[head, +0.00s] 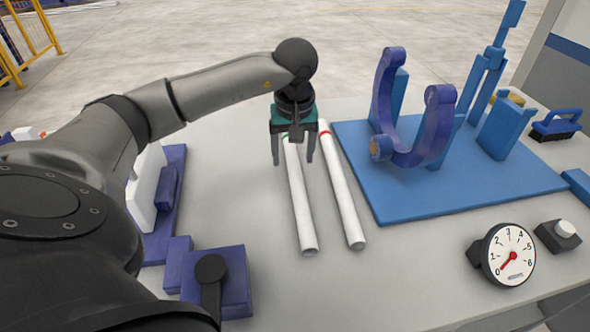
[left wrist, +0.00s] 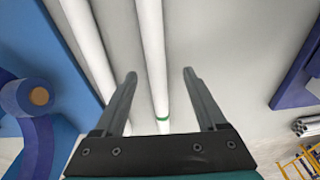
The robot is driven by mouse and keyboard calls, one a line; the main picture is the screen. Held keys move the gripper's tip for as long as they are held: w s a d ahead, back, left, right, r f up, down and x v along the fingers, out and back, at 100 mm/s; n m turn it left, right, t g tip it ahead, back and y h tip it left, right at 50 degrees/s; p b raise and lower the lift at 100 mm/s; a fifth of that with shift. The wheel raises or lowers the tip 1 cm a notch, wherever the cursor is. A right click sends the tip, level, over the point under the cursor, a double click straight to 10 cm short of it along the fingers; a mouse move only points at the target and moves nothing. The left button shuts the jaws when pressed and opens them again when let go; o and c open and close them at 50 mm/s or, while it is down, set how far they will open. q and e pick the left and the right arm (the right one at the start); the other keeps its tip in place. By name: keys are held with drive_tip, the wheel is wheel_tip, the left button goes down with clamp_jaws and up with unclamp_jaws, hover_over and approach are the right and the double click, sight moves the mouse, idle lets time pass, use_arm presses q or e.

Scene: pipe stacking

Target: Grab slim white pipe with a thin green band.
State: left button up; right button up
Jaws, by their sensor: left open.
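The slim white pipe with a thin green band (head: 300,205) lies on the grey table, its green band partly hidden by my gripper in the head view. A second white pipe with a red band (head: 342,190) lies beside it on the right. My left gripper (head: 293,160) is open over the far end of the green-banded pipe. My right gripper is not in view.
A blue base (head: 410,205) with a purple U-shaped cradle (head: 430,140) stands right of the pipes. A gauge (head: 508,255) and a button box (head: 558,236) sit at the front right. Purple fixtures (head: 218,283) are at the left. The table in front of the pipes is clear.

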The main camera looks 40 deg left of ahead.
sight(295, 170)
use_arm(q)
drive_tip(key=shift+w+f, duration=0.1)
drive_tip(key=shift+f, duration=0.5)
drive_tip(key=f, duration=0.1)
drive_tip(key=w+f+b, duration=0.1)
drive_tip(key=f, duration=0.1)
drive_tip(key=shift+a+f, duration=0.15)
drive_tip(key=shift+f, duration=0.05)
drive_tip(key=shift+a+f+b, duration=0.1)
drive_tip(key=shift+f+b, duration=0.25)
drive_tip(key=shift+f, duration=0.15)
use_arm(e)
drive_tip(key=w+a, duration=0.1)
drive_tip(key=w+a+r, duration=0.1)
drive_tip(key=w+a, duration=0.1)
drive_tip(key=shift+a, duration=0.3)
use_arm(q)
clamp_jaws()
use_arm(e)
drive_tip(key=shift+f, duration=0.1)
